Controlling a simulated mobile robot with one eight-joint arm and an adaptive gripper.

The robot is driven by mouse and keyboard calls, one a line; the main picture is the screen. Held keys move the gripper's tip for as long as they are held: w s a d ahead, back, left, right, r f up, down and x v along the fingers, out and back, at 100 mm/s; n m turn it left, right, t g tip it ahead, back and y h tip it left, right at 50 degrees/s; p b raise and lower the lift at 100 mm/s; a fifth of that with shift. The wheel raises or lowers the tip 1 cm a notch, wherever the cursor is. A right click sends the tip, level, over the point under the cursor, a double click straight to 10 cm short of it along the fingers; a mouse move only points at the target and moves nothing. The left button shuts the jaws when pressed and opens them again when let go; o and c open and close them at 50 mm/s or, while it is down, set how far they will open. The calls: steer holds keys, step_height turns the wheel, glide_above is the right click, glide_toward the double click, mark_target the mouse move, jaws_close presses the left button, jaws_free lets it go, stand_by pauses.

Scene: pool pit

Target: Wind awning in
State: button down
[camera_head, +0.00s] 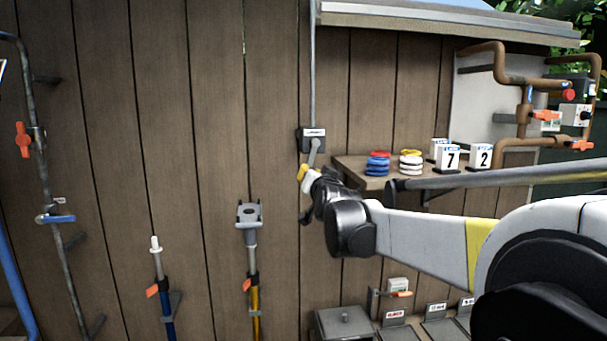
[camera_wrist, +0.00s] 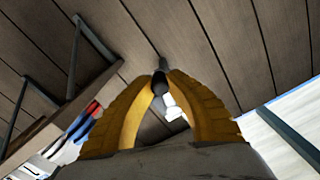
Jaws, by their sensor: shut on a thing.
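The awning (camera_head: 450,22) is a grey canopy edge at the top of the wooden wall. A thin vertical rod (camera_head: 312,70) runs from it down to a dark crank box (camera_head: 312,136) on the wall. A short grey crank arm (camera_head: 313,156) hangs from the box, leaning slightly. My gripper (camera_head: 303,173) is at the lower end of this crank, with its yellow fingers. In the wrist view the fingers (camera_wrist: 160,88) close around the dark crank handle (camera_wrist: 160,79). The handle's grip is partly hidden by the fingers.
A wall shelf (camera_head: 350,165) right of the crank holds coloured rings (camera_head: 377,163) and number blocks (camera_head: 450,157). Copper pipes (camera_head: 500,65) with valves are further right. Poles (camera_head: 252,270) hang on the wall at the left. Boxes (camera_head: 345,323) stand below my arm.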

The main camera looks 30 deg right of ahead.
steer(key=c, duration=1.3)
jaws_free()
steer(key=shift+w, duration=0.1)
steer(key=shift+o, duration=0.2)
steer(key=v, duration=1.2)
